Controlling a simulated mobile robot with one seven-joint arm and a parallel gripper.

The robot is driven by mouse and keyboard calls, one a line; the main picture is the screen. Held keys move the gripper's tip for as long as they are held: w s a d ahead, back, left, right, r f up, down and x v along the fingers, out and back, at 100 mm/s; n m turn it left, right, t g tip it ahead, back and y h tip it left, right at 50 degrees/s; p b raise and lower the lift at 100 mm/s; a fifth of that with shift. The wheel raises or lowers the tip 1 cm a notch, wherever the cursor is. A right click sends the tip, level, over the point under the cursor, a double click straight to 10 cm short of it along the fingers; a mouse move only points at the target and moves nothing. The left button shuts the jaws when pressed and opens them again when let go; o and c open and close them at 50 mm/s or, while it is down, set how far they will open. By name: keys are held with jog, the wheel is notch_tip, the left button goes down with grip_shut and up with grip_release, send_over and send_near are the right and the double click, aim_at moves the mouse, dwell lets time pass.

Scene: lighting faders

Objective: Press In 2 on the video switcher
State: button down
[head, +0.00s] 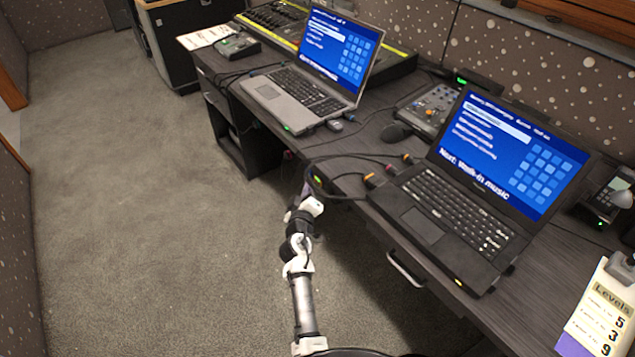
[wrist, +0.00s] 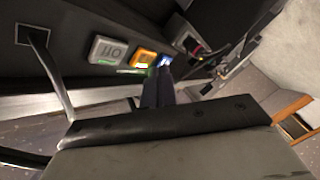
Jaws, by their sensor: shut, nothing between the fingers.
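In the wrist view, a row of square buttons sits on a dark face: a grey one (wrist: 108,50) with a label like "Off", an orange one (wrist: 145,57), and a blue lit one (wrist: 165,62). I cannot read an "In 2" label, and I cannot tell for sure that this is the video switcher. My gripper (wrist: 160,74) is shut and empty, its dark fingertips close to the orange and blue buttons and partly covering them. Contact cannot be told. In the head view my gripper (head: 309,190) is at the desk's front edge, between the two laptops.
A silver laptop (head: 268,91) and a black laptop (head: 424,215) stand on the dark desk (head: 340,160). Cables (head: 340,192) hang near my gripper. A drawer handle (head: 405,272) juts from the desk front. A small mixer (head: 430,108) stands behind. The carpet (head: 130,200) at left is clear.

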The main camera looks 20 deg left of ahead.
jog(key=s+a+b, duration=0.1)
jog(key=s, duration=0.1)
jog(key=s+a+b, duration=0.1)
jog(key=s+a, duration=0.1)
dwell(0.5)
dwell(0.8)
